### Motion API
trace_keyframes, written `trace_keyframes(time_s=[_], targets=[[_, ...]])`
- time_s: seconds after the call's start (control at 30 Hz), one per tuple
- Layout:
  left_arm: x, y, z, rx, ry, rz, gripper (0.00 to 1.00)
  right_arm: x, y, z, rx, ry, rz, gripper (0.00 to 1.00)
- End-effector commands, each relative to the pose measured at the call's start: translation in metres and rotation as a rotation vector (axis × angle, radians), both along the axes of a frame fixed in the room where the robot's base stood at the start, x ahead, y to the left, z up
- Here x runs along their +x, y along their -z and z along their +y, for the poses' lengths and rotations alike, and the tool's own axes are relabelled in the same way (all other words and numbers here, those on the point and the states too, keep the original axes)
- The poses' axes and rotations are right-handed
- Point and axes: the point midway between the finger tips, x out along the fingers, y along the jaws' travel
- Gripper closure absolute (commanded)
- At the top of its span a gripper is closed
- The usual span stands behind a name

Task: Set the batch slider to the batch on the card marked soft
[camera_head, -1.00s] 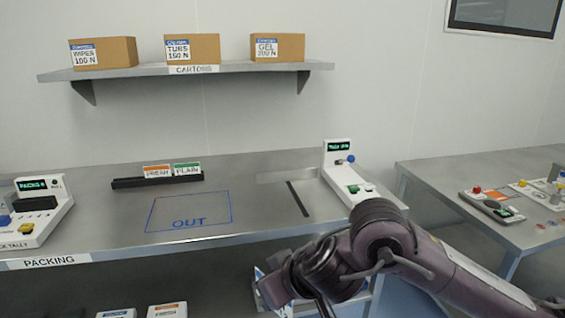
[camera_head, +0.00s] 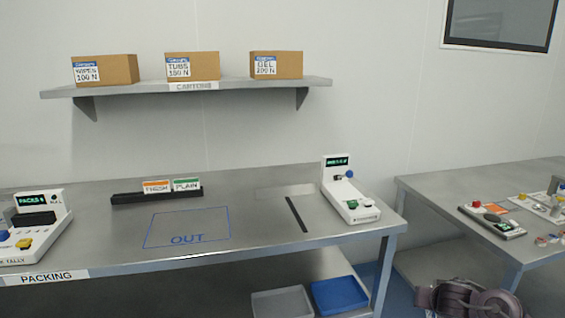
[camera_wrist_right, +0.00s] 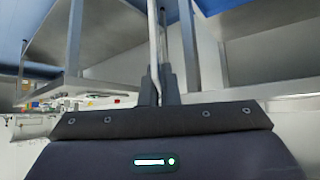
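A white console (camera_head: 350,205) with a lit green display, too small to read, stands at the right end of the packing bench. It carries a blue knob (camera_head: 349,174) and a green button (camera_head: 352,204); I cannot tell whether the knob is the batch slider. An orange-topped card reading FRESH (camera_head: 157,187) and a green-topped card reading PLAIN (camera_head: 187,184) stand in a black holder (camera_head: 130,198). I see no card marked soft. My left gripper is out of view.
The bench (camera_head: 260,220) is clear around the blue OUT outline (camera_head: 188,239). A tally device (camera_head: 38,233) stands at its left end. A side table (camera_head: 440,215) holds more controls. Grey and blue trays (camera_head: 340,293) sit below. Cartons (camera_head: 105,70) line the shelf above.

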Motion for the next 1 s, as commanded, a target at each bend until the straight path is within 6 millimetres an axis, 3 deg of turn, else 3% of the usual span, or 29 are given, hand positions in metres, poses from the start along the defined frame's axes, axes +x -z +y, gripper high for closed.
trace_keyframes(time_s=[0.1, 0.23, 0.4, 0.83, 1.0], targets=[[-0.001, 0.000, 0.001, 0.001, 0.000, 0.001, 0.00, -0.009, 0.009, -0.039, 0.004, -0.015, 0.004, 1.00], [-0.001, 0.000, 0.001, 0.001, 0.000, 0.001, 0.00, -0.023, 0.007, -0.084, -0.001, -0.036, 0.004, 1.00], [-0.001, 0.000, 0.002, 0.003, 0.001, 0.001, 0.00, -0.039, -0.001, -0.114, 0.004, -0.055, 0.000, 1.00], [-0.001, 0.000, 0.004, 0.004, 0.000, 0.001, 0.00, -0.058, -0.013, -0.140, 0.006, -0.073, -0.002, 1.00], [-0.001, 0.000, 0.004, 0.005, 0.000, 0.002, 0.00, -0.054, -0.008, -0.112, 0.005, -0.121, -0.001, 1.00]])
